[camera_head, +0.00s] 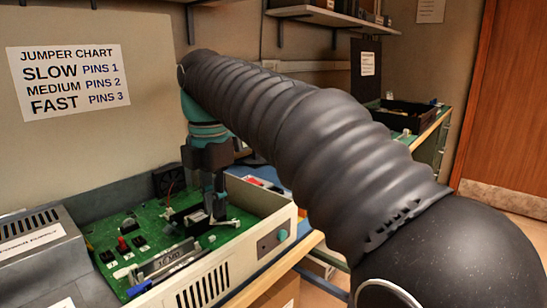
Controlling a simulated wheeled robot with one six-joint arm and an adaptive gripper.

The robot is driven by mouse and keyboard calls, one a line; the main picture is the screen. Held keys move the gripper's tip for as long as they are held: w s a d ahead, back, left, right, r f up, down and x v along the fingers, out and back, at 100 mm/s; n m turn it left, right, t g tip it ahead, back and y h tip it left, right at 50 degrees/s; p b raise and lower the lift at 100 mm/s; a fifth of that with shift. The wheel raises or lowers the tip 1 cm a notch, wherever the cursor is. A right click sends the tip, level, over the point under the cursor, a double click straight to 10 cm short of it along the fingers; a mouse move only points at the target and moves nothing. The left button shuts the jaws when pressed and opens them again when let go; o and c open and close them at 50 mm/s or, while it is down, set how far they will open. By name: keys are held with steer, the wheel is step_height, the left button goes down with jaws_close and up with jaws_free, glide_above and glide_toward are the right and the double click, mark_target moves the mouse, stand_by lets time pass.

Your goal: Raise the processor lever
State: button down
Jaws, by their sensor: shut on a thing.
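The green circuit board (115,236) lies in an open beige case (225,262) on the bench. My gripper (219,212) points down into the case from above, over the right part of the board. It is shut on a small part there, which I take to be the processor lever; the fingers hide most of it, and its angle cannot be told. A dark block with a white label (196,216) sits just left of the fingertips. A small pale piece shows beside the fingertips on the right.
A grey memory module (168,262) stands along the front of the board. A red knob (122,244) and small jumper blocks are on its left. A grey power supply box (38,245) is at far left, a fan (168,180) behind. My arm crosses the right side.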

steer(key=shift+w+d+r, duration=0.65)
steer(key=shift+w+r, duration=0.1)
steer(key=shift+r, duration=0.05)
stand_by(0.9)
steer(key=c, duration=1.5)
jaws_free()
steer(key=shift+o, duration=0.2)
step_height(320, 180, up, 7)
steer(key=s+a, duration=0.1)
steer(key=shift+s, duration=0.2)
